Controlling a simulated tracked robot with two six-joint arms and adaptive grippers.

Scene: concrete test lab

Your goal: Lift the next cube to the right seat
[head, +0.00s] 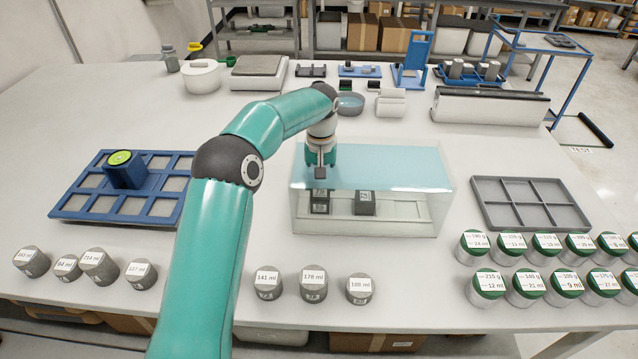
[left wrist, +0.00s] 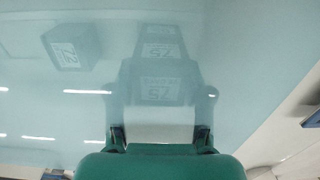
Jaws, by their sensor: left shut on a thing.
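A clear tank (head: 432,212) with a light-blue top surface stands mid-table. My left gripper (head: 320,168) reaches down to this surface. It is shut on a dark cube (head: 320,206) with a white label, seen through the front wall. In the left wrist view the gripper (left wrist: 160,138) shows its fingers on both sides of the cube (left wrist: 158,78), blurred through the blue surface; its label seems to read 75. A second dark cube (head: 365,205) sits to the right in the tank, apart; it shows at upper left in the left wrist view (left wrist: 70,50). My right gripper is not in view.
A pale ledge (head: 400,207) lies inside the tank. A blue rack (head: 75,205) with a green-topped block (head: 122,170) stands left; an empty grey divided tray (head: 530,227) stands right. Labelled grey cylinders (head: 313,284) and green-lidded jars (head: 488,283) line the front edge.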

